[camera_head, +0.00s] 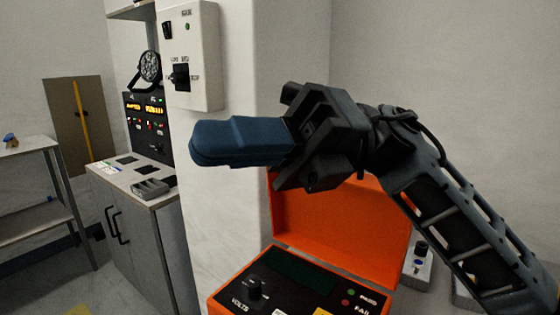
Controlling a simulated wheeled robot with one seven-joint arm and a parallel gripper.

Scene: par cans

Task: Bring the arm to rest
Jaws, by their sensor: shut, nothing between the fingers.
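My gripper (198,145) is in the middle of the view, held up in the air and pointing left. Its blue fingers are closed together with nothing between them. My dark arm comes in from the lower right and bends at the wrist. The gripper is above and in front of the open orange case, and it hides part of the white pillar behind it. I cannot tell how far it is from the pillar.
The orange case (325,220) stands open below, with a dial and lamps on its panel. A white switch box (203,85) hangs on the pillar (240,215). A grey cabinet (150,245) with a control panel (150,125) and a shelf (30,160) stand at left.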

